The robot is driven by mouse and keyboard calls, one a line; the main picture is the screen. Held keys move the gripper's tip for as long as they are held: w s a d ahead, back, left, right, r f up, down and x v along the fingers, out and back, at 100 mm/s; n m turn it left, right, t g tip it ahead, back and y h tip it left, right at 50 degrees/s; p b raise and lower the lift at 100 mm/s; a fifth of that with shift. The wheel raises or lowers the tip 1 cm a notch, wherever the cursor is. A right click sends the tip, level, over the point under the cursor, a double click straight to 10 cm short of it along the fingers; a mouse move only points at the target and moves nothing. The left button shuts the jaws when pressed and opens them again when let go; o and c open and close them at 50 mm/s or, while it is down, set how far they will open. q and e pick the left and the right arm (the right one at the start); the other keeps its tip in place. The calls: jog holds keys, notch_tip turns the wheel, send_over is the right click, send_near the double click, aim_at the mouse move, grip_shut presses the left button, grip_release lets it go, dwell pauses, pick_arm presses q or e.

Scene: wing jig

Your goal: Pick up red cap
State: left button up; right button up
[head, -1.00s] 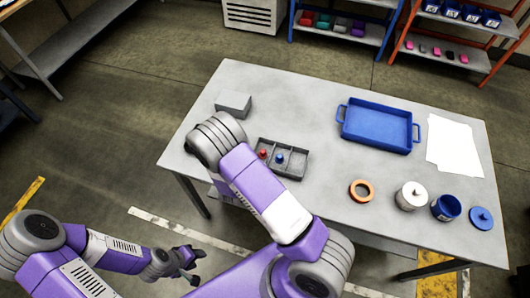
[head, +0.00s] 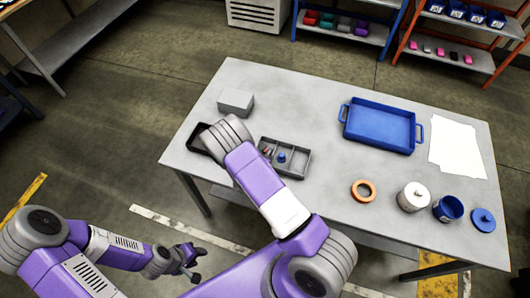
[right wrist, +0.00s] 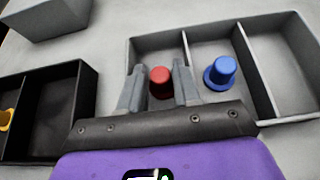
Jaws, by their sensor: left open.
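The red cap (right wrist: 160,80) stands in the left compartment of a grey divided tray (right wrist: 290,112) in the right wrist view. In the head view the red cap (head: 267,151) is a small spot, partly hidden by my right arm. My right gripper (right wrist: 160,75) has its fingers apart, one on each side of the red cap in the picture. I cannot tell whether they touch it. The head view hides this gripper behind my arm. My left gripper (head: 192,262) is open and empty, low beside the table's front left.
A blue cap (right wrist: 220,70) stands in the neighbouring compartment. A black tray (right wrist: 70,95) with a yellow item and a grey block (head: 236,102) are to the left. A blue tray (head: 380,125), orange ring (head: 363,190), white jar (head: 411,196) and blue cup (head: 447,208) are to the right.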

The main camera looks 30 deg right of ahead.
grip_shut()
